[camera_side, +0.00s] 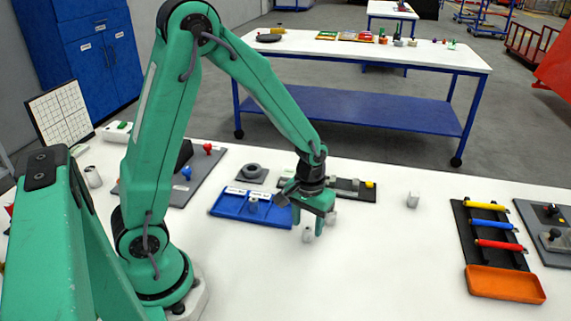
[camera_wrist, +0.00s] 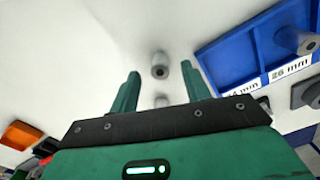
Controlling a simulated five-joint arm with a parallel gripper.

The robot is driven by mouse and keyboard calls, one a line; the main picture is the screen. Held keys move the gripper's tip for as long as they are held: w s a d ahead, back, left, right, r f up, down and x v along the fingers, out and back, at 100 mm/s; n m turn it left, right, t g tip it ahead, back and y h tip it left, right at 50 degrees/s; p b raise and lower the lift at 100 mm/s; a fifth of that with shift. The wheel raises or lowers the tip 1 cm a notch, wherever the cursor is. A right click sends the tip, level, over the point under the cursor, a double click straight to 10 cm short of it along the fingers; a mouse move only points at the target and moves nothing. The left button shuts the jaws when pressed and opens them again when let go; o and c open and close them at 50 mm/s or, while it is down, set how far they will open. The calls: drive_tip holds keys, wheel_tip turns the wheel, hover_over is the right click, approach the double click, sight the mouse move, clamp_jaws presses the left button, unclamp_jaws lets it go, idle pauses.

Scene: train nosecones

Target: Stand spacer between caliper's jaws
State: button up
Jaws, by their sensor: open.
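My gripper (camera_side: 309,221) is open, pointing down over the white table; its two fingers also show in the wrist view (camera_wrist: 160,82). A small grey spacer (camera_side: 308,235) stands on the table under the fingers. A second grey spacer (camera_side: 331,218) is just right of it. In the wrist view one spacer (camera_wrist: 160,66) shows between and beyond the fingertips, and another (camera_wrist: 161,101) shows nearer the palm. Neither is gripped. A dark board with a grey bar and yellow part (camera_side: 369,186) lies behind my gripper and may be the caliper; its jaws are hidden.
A blue tray (camera_side: 225,208) with size labels and a grey cylinder (camera_side: 253,206) lies left of my gripper. Another grey spacer (camera_side: 412,199) stands right. An orange bin (camera_side: 505,283) and a rack of coloured rods (camera_side: 490,224) lie far right. The front middle table is clear.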

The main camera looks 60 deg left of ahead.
drive_tip(key=shift+f, duration=1.3)
clamp_jaws()
